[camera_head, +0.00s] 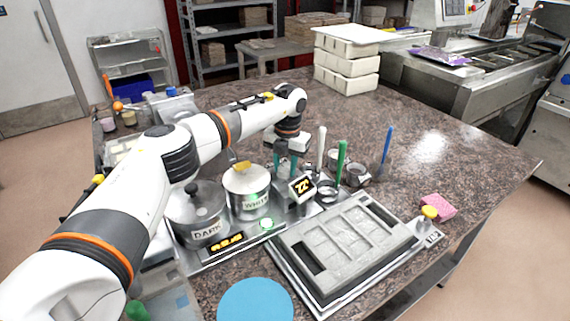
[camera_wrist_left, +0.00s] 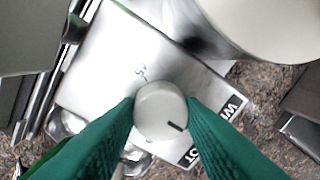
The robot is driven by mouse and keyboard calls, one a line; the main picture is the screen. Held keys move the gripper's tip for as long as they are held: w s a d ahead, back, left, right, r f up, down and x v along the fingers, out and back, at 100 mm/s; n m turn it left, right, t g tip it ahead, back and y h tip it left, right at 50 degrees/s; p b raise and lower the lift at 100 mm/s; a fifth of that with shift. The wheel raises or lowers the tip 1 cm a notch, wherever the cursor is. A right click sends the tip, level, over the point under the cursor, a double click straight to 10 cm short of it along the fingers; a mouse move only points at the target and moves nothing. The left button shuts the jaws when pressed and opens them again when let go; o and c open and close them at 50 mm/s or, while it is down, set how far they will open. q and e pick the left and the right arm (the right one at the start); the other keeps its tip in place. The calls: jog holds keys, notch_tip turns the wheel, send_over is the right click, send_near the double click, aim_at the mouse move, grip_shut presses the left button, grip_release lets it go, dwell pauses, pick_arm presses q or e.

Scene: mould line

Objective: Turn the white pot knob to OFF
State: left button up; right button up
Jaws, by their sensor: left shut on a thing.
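The white pot knob (camera_wrist_left: 158,112) is a round pale knob with a dark pointer mark toward the lower right. It sits on a metal plate (camera_wrist_left: 110,70) with black labels reading partly "WA" (camera_wrist_left: 232,107) and "OT" (camera_wrist_left: 190,158); the mark points between these two. My left gripper (camera_wrist_left: 162,104) has its green fingers shut on the knob from both sides. In the head view my left gripper (camera_head: 285,172) reaches down behind the small display (camera_head: 302,188), and the knob is hidden there. The pot labelled WHITE (camera_head: 250,204) stands just left of the gripper. My right gripper is not in view.
The pot labelled DARK (camera_head: 207,233) stands left of the white pot. A grey mould (camera_head: 352,238) lies in front, with a blue disc (camera_head: 256,300) and a pink sponge (camera_head: 440,206) nearby.

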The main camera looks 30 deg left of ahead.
aim_at(287, 168)
pick_arm(q)
jog(key=shift+r, duration=0.1)
dwell(0.4)
jog(key=o, duration=1)
notch_tip(287, 168, up, 12)
jog(key=b, duration=0.2)
jog(key=shift+d, duration=0.3)
